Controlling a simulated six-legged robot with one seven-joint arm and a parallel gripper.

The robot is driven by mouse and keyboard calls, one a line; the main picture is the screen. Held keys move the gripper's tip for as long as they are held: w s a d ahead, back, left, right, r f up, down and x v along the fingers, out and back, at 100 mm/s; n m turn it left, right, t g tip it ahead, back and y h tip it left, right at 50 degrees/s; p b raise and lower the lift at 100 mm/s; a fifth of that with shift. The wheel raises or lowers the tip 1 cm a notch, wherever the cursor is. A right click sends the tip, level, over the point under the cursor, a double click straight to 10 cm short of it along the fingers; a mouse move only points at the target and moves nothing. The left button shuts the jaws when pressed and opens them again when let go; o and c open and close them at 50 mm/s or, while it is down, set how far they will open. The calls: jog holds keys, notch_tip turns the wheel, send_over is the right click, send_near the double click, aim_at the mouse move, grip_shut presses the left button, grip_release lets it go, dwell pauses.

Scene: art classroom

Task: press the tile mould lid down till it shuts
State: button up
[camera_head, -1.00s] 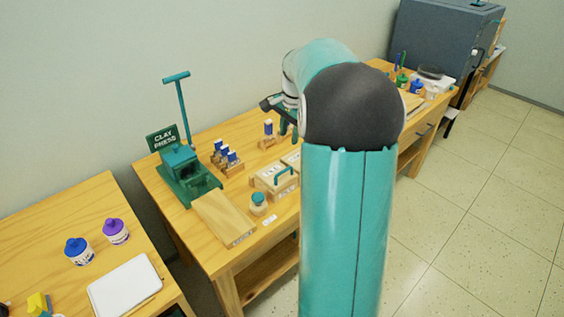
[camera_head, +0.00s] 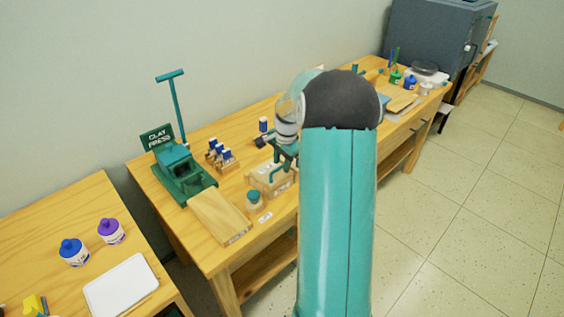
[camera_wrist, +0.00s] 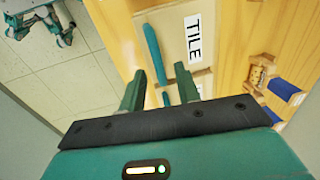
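The tile mould (camera_head: 262,184) is a pale wooden box with a teal handle on the work table. In the wrist view, the mould's pale lid (camera_wrist: 173,30) carries a white TILE label (camera_wrist: 194,40) and the teal handle (camera_wrist: 152,52). My gripper (camera_head: 284,158) is over the mould in the head view and partly covers it. In the wrist view, my gripper (camera_wrist: 161,85) has its two fingers apart, with the handle beyond the gap between them. I cannot tell whether the fingers touch the lid, or how far the lid is open.
A green clay press (camera_head: 180,172) with a tall lever stands left of the mould. Blue-topped stamps (camera_head: 221,155) stand behind. My arm hides the table's middle.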

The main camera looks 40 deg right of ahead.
jog(key=shift+f, duration=0.15)
grip_shut()
jog(key=shift+w, duration=0.1)
